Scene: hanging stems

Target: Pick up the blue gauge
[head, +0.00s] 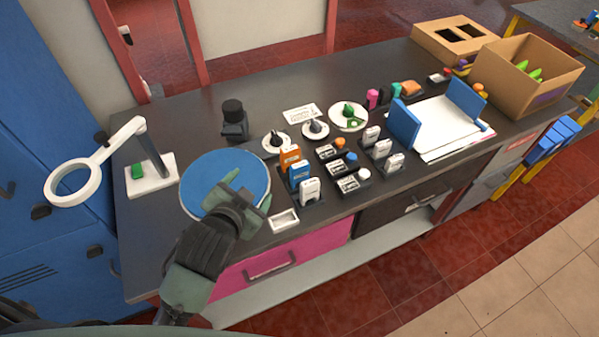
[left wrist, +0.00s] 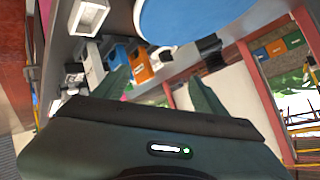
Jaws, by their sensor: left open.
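The blue gauge (head: 299,172) stands upright in a row near the table's front. An orange gauge (head: 289,157) is behind it and a white one (head: 309,190) in front of it. In the left wrist view the blue gauge (left wrist: 116,55) shows between the white one and the orange one (left wrist: 140,67), partly behind a fingertip. My left gripper (head: 248,190) is open and empty, over the right part of a round blue disc and left of the gauges, apart from them. Its two fingers (left wrist: 160,85) are spread in the wrist view. My right gripper is not seen.
The blue disc (head: 210,170) lies left of the gauges. A small white tray (head: 284,221) is at the front edge. A black device (head: 234,120) stands behind, and a magnifier lamp (head: 150,178) is at left. More gauges and small blocks crowd the right side.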

